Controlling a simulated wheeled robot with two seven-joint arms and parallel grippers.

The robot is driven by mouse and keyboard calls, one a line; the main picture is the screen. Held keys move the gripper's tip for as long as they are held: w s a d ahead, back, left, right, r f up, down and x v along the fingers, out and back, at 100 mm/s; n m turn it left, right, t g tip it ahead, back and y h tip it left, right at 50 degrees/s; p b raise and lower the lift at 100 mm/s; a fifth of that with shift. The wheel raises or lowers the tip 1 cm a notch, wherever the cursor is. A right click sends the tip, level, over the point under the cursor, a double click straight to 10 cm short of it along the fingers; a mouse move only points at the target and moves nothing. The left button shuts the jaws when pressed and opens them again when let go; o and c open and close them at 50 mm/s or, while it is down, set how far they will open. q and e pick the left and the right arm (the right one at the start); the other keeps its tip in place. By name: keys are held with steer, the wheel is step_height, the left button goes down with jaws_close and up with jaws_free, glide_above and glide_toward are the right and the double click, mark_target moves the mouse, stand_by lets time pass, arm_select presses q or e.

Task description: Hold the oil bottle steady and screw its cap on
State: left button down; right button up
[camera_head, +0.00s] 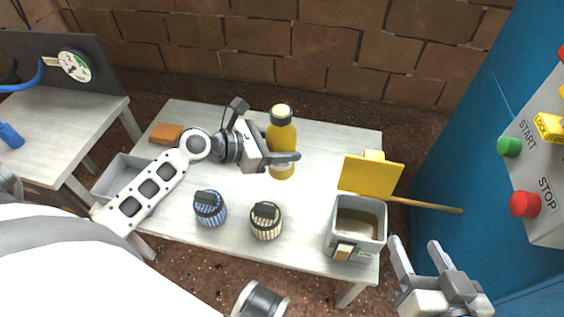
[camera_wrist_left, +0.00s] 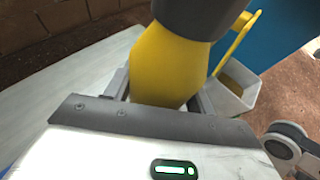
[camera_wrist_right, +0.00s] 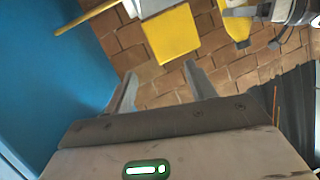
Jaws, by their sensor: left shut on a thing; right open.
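The yellow oil bottle (camera_head: 281,138) stands upright at the back of the table. My left gripper (camera_head: 284,157) is shut around its body from the left. In the left wrist view the bottle (camera_wrist_left: 160,65) sits between the fingers, with a wide dark grey part above its yellow shoulder. In the head view its top is pale with a darker band below; I cannot tell whether this is a cap or the bare neck. My right gripper (camera_head: 418,242) is open and empty, off the table's front right corner. The right wrist view shows the bottle (camera_wrist_right: 236,24) far off.
A blue ribbed knob-like piece (camera_head: 210,208) and a cream one (camera_head: 266,221) stand at the table's front. A grey container (camera_head: 342,237) with a yellow panel (camera_head: 370,174) and a protruding stick (camera_head: 428,205) stands right. A blue cabinet with START and STOP buttons (camera_head: 524,204) stands further right.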

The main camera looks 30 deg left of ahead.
arm_select(q)
steer(key=w+a+f+b, duration=0.2)
steer(key=w+f+b, duration=0.1)
steer(key=w+f, duration=0.1)
steer(key=shift+f, duration=0.6)
arm_select(e)
steer(key=shift+w+a+r+m+t+y, duration=0.2)
steer(key=shift+a+r+m+t+y, duration=0.4)
steer(key=shift+a+r+m+y, duration=0.15)
arm_select(q)
steer(key=f+b, duration=0.3)
steer(key=w+f+b, duration=0.1)
steer(key=shift+a+f, duration=0.2)
steer(key=shift+a, duration=0.05)
steer(key=shift+r, duration=0.2)
arm_select(e)
steer(key=shift+w+a+r+t+y, duration=0.1)
steer(key=shift+w+r+t+y, duration=0.1)
steer(key=shift+r+t+y, duration=0.25)
steer(key=shift+w+r+t+y, duration=0.2)
steer(key=shift+r+t+y, duration=0.1)
steer(key=shift+r, duration=0.2)
